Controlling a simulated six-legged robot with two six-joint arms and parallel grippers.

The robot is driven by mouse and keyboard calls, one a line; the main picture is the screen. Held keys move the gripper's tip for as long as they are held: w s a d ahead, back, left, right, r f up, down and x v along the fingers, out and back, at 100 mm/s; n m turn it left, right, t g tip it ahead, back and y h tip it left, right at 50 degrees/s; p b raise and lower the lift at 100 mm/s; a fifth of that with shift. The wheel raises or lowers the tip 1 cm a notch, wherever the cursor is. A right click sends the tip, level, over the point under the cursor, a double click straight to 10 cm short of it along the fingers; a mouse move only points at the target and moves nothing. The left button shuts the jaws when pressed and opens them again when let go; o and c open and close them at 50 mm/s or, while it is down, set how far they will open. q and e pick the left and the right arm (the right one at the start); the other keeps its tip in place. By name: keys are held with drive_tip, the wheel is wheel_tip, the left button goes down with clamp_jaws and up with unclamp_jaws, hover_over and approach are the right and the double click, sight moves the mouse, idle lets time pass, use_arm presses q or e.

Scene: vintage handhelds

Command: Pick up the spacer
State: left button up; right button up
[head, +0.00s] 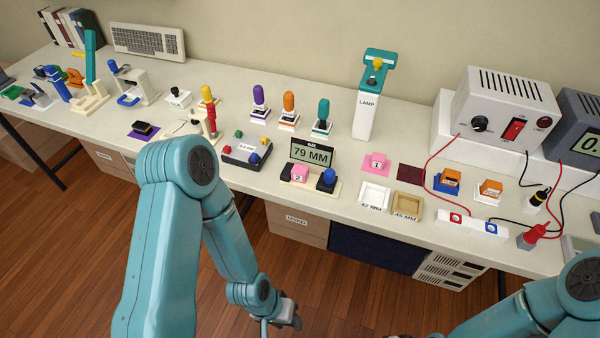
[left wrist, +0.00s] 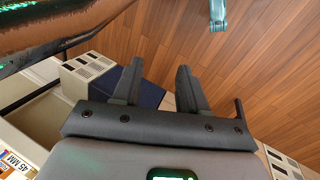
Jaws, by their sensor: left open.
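Two pink blocks could be the spacer; I cannot tell which. One, marked 2 (head: 299,173), sits in the gauge with the 79 MM display (head: 311,152). My left gripper (head: 288,316) is below the bench front, over the floor, well away from both blocks. In the left wrist view it is open and empty (left wrist: 160,85). Only a sliver of my right gripper shows at the bottom edge.
The bench (head: 330,211) is crowded. Colored-handled tools stand at the back. Boxes and a dark bin (head: 375,250) sit under the bench.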

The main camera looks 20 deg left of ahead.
use_arm(q)
drive_tip(key=o, duration=0.7)
drive_tip(key=shift+w, duration=0.3)
drive_tip(key=shift+c, duration=0.2)
drive_tip(key=m+t+y+b, duration=0.2)
drive_tip(key=t+y+b, duration=0.25)
drive_tip(key=t, duration=0.85)
approach(302, 166)
drive_tip(key=shift+w+a+f+h+p, duration=0.2)
drive_tip(key=shift+w+a+h+p, duration=0.1)
drive_tip(key=shift+w+p, duration=0.4)
drive_tip(key=p+x, duration=0.1)
drive_tip(key=x, duration=0.5)
drive_tip(key=shift+w+f, duration=0.1)
drive_tip(key=shift+f, duration=0.1)
